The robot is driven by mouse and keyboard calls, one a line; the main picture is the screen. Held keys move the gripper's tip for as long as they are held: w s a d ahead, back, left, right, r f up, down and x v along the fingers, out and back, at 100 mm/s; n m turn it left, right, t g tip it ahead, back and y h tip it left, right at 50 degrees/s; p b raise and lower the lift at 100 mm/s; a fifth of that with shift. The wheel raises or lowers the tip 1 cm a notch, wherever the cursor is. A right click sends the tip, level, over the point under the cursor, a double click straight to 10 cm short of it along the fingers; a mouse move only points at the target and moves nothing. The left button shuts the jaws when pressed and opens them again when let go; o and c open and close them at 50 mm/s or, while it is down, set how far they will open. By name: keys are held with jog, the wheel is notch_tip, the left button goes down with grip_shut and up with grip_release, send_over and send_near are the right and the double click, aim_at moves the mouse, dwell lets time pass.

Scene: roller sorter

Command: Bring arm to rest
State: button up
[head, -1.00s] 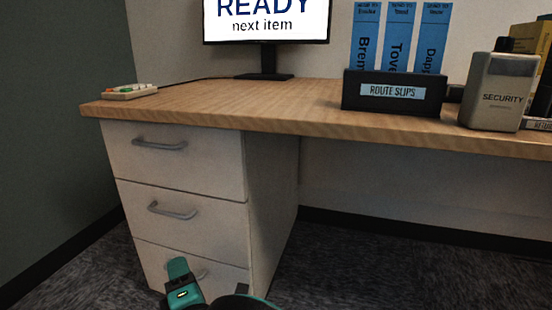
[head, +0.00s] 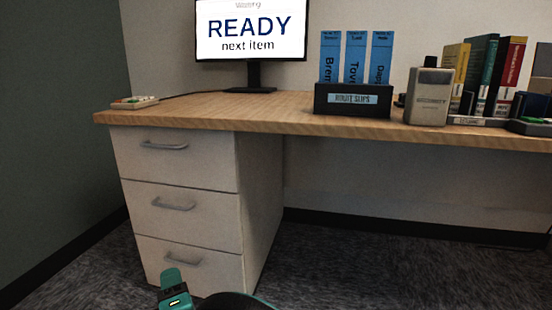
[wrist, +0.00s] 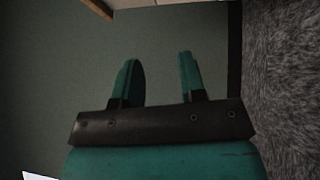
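My gripper (wrist: 158,80) shows in the wrist view with its two teal fingers apart and nothing between them. Behind the fingers are a plain dark green wall and a strip of grey carpet at the right. In the head view, a teal part of my arm shows at the bottom edge, low in front of the drawer unit (head: 190,215). The fingers themselves cannot be made out clearly there.
A wooden desk (head: 220,115) stands ahead, its drawers shut. On it are a monitor (head: 250,30) reading READY, a route slips holder (head: 352,100) with blue slips, a grey security device (head: 428,97), several books (head: 487,75) and a small tray (head: 135,103). Carpet (head: 340,265) is clear at the right.

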jog(key=w+d+r+m+g+h+p, duration=0.1)
jog(key=w+d+r+m+g+h, duration=0.2)
jog(key=d, duration=0.4)
jog(key=w+d+r+m+g+h+p, duration=0.1)
jog(key=w+d+r+m+h, duration=0.15)
jog(key=d+r+m, duration=0.35)
jog(key=w+d+r+m+g+h+p, duration=0.2)
jog(key=w+d+r+m+h, duration=0.15)
jog(key=d, duration=0.35)
jog(key=s+d+r+m+g+y+p, duration=0.15)
jog(key=s+d+r+g, duration=0.3)
jog(key=s, duration=0.55)
jog(key=s+d+r+m+g+y+p, duration=0.1)
jog(key=s+d+r+m+g+p, duration=0.15)
jog(key=s+d+r, duration=0.55)
jog(key=s+d+r+m+g+y+p, duration=0.1)
jog(key=s+d+g+y, duration=0.2)
jog(key=s, duration=0.9)
notch_tip(320, 180, up, 37)
jog(key=h+p, duration=0.1)
jog(key=p, duration=3.5)
jog(key=shift+f+g+p, duration=0.2)
jog(key=shift+g+p, duration=0.1)
jog(key=shift+g, duration=0.1)
jog(key=shift+f, duration=0.1)
